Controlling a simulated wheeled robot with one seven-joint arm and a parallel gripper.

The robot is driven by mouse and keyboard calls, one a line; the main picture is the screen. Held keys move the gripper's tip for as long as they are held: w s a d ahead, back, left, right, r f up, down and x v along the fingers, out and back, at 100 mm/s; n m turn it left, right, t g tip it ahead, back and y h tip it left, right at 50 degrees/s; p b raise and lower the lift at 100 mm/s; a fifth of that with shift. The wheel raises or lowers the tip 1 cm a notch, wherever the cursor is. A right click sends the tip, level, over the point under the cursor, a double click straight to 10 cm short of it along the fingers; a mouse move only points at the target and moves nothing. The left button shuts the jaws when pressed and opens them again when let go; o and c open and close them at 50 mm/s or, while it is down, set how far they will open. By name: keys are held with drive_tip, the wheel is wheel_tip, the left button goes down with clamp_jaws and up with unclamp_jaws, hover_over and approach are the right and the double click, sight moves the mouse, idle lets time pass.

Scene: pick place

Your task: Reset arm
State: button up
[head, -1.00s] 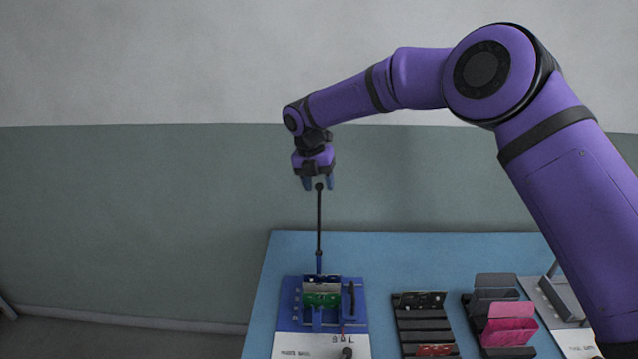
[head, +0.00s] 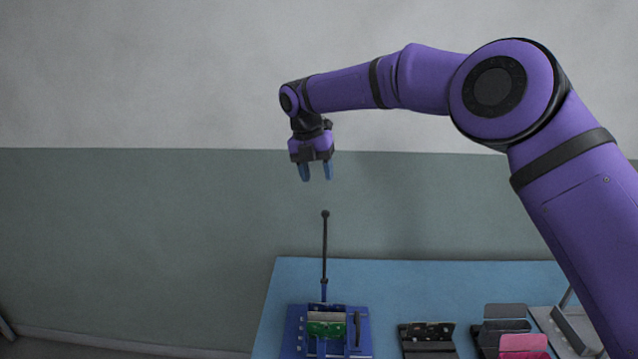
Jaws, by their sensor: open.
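My gripper (head: 315,173) hangs in the air in the head view, with its two blue fingers pointing down and spread apart. It is open and nothing is between the fingers. In the picture it is above the round black tip of an upright thin rod (head: 324,245), with a gap between them. The rod rises from the back of a blue fixture (head: 295,335) on the table. A green circuit board (head: 327,329) stands in that fixture.
The blue table (head: 420,285) fills the lower right. A black slotted rack (head: 427,346) stands right of the fixture. Further right are dark and pink cards (head: 523,342) in a holder and a grey device (head: 565,330). The air around my gripper is free.

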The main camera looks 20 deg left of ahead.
drive_tip(key=shift+r, duration=0.15)
drive_tip(key=s+d+r+m+t, duration=0.1)
drive_tip(key=s+d+r+m, duration=0.4)
drive_tip(key=d, duration=0.6)
drive_tip(key=s+d+r+m, duration=0.3)
drive_tip(key=d+r+m, duration=0.45)
drive_tip(key=d, duration=0.25)
drive_tip(key=s+d+r+m+t, duration=0.1)
drive_tip(key=s+d+r+m, duration=0.5)
drive_tip(key=d, duration=0.5)
drive_tip(key=s+d+m+t+y, duration=0.1)
drive_tip(key=s+d+m, duration=0.75)
drive_tip(key=d, duration=0.35)
drive_tip(key=s+d+f+m, duration=0.2)
drive_tip(key=s+m, duration=0.1)
drive_tip(key=s, duration=0.1)
drive_tip(key=s+d+f+m+t, duration=0.1)
drive_tip(key=s+d+m, duration=0.2)
drive_tip(key=s, duration=0.2)
drive_tip(key=s+d+f+m+y, duration=0.1)
drive_tip(key=s+d+f+m, duration=0.1)
drive_tip(key=s+m, duration=0.1)
drive_tip(key=shift+s+d+f+t, duration=0.2)
drive_tip(key=shift+s+f+t, duration=0.2)
drive_tip(key=shift+s, duration=0.45)
